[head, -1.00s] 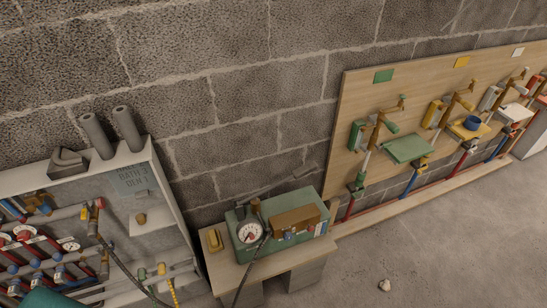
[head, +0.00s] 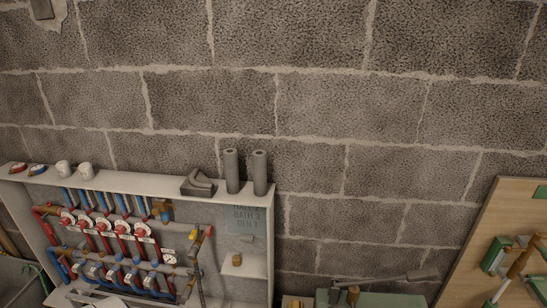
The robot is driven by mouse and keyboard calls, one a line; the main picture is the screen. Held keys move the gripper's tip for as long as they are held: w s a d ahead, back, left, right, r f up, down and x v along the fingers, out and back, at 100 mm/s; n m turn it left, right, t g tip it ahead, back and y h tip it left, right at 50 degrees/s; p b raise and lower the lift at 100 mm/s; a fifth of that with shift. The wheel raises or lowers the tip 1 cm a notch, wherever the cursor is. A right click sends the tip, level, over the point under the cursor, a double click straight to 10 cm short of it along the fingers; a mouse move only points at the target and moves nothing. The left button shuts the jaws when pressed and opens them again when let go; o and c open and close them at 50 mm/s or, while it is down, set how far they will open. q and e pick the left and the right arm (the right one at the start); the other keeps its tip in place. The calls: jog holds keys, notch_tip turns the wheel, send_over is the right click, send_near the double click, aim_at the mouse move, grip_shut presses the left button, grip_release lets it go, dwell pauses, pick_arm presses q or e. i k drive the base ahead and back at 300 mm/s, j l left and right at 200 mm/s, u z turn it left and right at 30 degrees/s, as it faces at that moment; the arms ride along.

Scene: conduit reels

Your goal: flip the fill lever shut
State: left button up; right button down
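The manifold cabinet (head: 130,183) stands against the block wall at the lower left. Inside it, red and blue pipes run between two rows of valves. A dark hose (head: 201,287) hangs below this fitting. I cannot tell for sure which part is the fill lever, nor its position. A round gauge (head: 169,259) sits left of the fitting. Neither gripper is in view.
Two grey foam tubes (head: 246,172) and a grey bracket (head: 197,185) stand on the cabinet top, with white cups (head: 75,170) further left. A green case (head: 372,299) is at the bottom edge. A wooden board (head: 496,225) with pipe fittings stands at the right.

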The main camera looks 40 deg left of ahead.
aim_at(193, 235)
jog(key=u, duration=2.5)
